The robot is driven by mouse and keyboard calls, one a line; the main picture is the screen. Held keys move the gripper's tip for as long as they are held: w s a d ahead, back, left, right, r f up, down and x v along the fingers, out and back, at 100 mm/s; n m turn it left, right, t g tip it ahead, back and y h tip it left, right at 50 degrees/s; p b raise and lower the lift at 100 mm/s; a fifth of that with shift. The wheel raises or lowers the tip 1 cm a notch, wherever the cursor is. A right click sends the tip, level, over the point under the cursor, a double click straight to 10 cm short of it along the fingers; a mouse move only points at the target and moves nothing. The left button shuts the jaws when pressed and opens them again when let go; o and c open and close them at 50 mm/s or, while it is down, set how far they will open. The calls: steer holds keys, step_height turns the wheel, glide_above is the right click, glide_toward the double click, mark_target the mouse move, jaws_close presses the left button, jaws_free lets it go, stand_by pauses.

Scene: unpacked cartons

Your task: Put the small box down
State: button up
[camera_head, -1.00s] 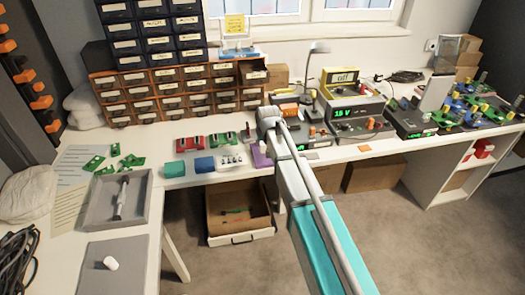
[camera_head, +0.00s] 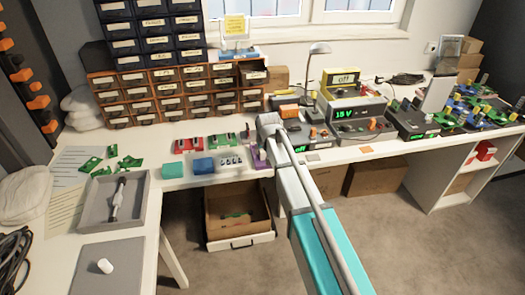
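A small purple box (camera_head: 256,162) is at the front edge of the white workbench, left of my arm. It is partly covered by a small dark grey part that may be a finger of my gripper. My arm reaches from the bottom of the view up to the bench, and its wrist (camera_head: 268,124) is above the purple box. The fingertips are mostly hidden, so I cannot tell whether they touch or hold the box. A teal box (camera_head: 172,170), a blue box (camera_head: 203,166) and a white dotted box (camera_head: 231,161) stand in a row to its left.
Red and green modules (camera_head: 205,142) sit behind the row. Power supplies (camera_head: 352,115) and a lamp (camera_head: 318,48) stand to the right. Drawer cabinets (camera_head: 180,92) line the back.

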steer(key=shift+o, duration=1.2)
steer(key=shift+r, duration=0.2)
steer(key=p+v, duration=1.1)
steer(key=v, duration=0.1)
steer(key=shift+s, duration=0.1)
stand_by(0.4)
steer(key=s+d+f+m+g+h, duration=0.1)
steer(key=s+d+m+g, duration=0.2)
steer(key=s+d, duration=1.8)
steer(key=shift+s+f+g, duration=0.15)
steer(key=shift+f+g, duration=0.1)
steer(key=shift+g, duration=0.35)
steer(key=shift+d, duration=0.15)
